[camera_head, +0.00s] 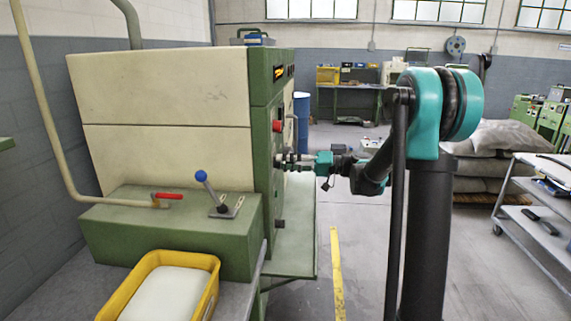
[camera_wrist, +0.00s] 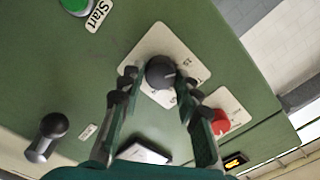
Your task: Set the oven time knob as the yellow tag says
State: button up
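The oven (camera_head: 165,95) is a cream and green cabinet at the left of the head view. The wrist view faces its green panel (camera_wrist: 240,90). A dark round knob (camera_wrist: 160,72) with a light pointer mark sits on a white dial plate (camera_wrist: 190,62) with small numerals, too small to read. My gripper (camera_wrist: 158,84) is open, one finger to each side of this knob; contact cannot be told. In the head view my gripper (camera_head: 290,160) is at the oven front. A small black tag with yellow marks (camera_wrist: 235,162) is at lower right, unreadable.
A red knob (camera_wrist: 221,122) on a white plate lies close right of my fingers. A green Start button (camera_wrist: 76,5) and a black ball-ended handle (camera_wrist: 52,126) are also on the panel. A yellow tray (camera_head: 214,275) and blue-knobbed lever (camera_head: 201,177) stand nearer the camera.

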jog(key=o, duration=0.4)
jog(key=shift+c, duration=0.2)
jog(key=d, duration=1.2)
jog(key=shift+s, duration=0.15)
jog(key=s+f+m+t+h, duration=0.1)
jog(key=s+f+m+h, duration=0.3)
jog(key=s+f+h, duration=0.7)
jog(key=s+d+f+m+t+h, duration=0.1)
jog(key=s+d+f+t+h, duration=0.1)
jog(key=s+d+f+h, duration=0.5)
jog(key=s+d+f, duration=0.6)
jog(key=s+f, duration=0.1)
jog(key=s, duration=0.2)
jog(key=shift+d+m+t, duration=0.3)
jog(key=shift+m, duration=0.1)
